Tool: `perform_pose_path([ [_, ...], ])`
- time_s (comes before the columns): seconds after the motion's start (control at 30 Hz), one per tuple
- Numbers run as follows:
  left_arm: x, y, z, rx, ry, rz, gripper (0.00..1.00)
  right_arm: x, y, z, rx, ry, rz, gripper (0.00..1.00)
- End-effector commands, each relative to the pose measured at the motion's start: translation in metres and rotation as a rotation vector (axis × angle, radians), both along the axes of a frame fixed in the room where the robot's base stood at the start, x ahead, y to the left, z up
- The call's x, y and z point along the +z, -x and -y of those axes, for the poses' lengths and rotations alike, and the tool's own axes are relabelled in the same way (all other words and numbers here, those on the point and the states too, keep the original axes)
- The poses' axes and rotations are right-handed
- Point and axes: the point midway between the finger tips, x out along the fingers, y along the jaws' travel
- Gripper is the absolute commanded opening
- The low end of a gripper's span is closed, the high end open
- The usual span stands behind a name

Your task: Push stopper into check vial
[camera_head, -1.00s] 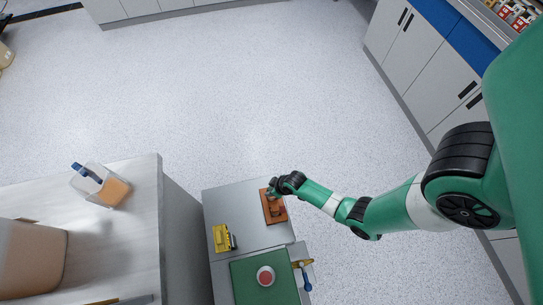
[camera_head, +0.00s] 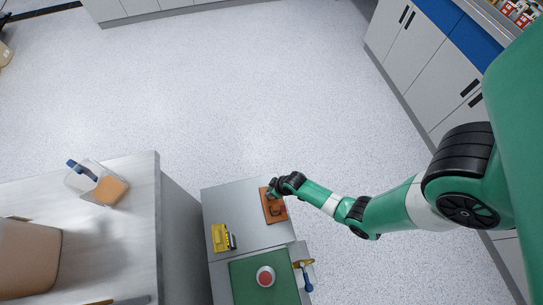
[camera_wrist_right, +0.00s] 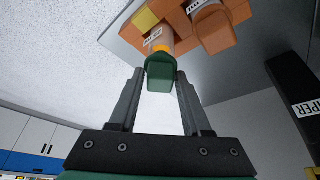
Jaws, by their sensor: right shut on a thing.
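My right gripper (camera_head: 271,192) is at the upper end of an orange-brown rack (camera_head: 275,213) on the grey table. In the right wrist view its fingers (camera_wrist_right: 160,80) are closed on a dark green stopper (camera_wrist_right: 160,74). The stopper lines up with a pale, labelled vial (camera_wrist_right: 157,43) at the rack and appears to meet its orange-banded end. I cannot tell how deep the stopper sits. The rack also shows in the wrist view (camera_wrist_right: 178,17). My left gripper is not in view.
An orange labelled piece (camera_wrist_right: 214,30) stands beside the vial. A black labelled object (camera_wrist_right: 296,95) is at the right of the wrist view. A yellow item (camera_head: 221,238) and a green mat (camera_head: 246,285) with a red-topped round object (camera_head: 265,276) share the table.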

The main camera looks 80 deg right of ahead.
Motion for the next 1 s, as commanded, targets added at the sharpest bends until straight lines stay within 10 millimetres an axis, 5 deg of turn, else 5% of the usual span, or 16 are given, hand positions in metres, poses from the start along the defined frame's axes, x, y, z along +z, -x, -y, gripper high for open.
perform_pose_path([
  [1.0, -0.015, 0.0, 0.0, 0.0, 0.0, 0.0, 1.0, -0.017, 0.0, 0.0, 0.0, 0.0, 0.0, 0.0],
])
